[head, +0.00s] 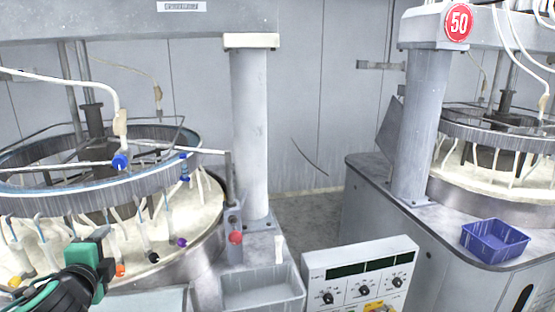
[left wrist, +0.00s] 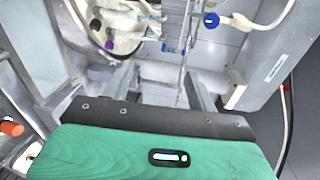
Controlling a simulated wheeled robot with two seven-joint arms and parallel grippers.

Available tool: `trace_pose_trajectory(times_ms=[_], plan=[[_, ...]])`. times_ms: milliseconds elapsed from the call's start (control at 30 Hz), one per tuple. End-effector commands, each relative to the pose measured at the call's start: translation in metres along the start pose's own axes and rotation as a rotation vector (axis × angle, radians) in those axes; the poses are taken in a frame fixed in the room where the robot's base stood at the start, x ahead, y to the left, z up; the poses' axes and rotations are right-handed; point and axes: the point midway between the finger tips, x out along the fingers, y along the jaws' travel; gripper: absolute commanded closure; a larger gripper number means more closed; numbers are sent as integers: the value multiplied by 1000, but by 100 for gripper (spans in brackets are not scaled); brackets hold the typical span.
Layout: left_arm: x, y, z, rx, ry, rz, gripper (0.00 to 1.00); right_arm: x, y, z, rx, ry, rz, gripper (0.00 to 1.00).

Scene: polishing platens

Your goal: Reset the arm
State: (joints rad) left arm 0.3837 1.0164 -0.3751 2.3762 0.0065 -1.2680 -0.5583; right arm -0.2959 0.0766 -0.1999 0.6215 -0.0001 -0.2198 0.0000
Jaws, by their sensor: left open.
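My left gripper (head: 103,248) is at the lower left of the head view, with a green body and grey fingers. It is in front of the left polishing machine's round cream platen (head: 205,215), near its front rim. In the left wrist view, the gripper's green housing fills the bottom, and its two grey fingers (left wrist: 160,88) stand apart with nothing between them. My right gripper is not in view.
A control panel (head: 362,272) and a grey tray (head: 262,290) are at the front centre. A blue basket (head: 494,240) sits on the right machine's ledge. A grey column (head: 250,130) stands behind the tray. A white hose with a blue end (head: 121,162) hangs above the left platen.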

Motion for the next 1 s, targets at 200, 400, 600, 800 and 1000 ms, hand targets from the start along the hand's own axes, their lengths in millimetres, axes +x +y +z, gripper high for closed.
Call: trace_pose_trajectory(times_ms=[200, 400, 600, 800, 1000], plan=[[-11, 74, -26, -186, 19, 160, 41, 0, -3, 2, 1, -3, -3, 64], [-46, 169, -53, -450, -19, 390, 41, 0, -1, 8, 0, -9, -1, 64], [-99, 255, -73, -715, -131, 625, 41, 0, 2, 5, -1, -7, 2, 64], [-162, 322, -84, -942, -299, 828, 41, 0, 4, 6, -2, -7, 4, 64], [-213, 362, -90, -1093, -456, 961, 41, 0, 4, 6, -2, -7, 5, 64]])
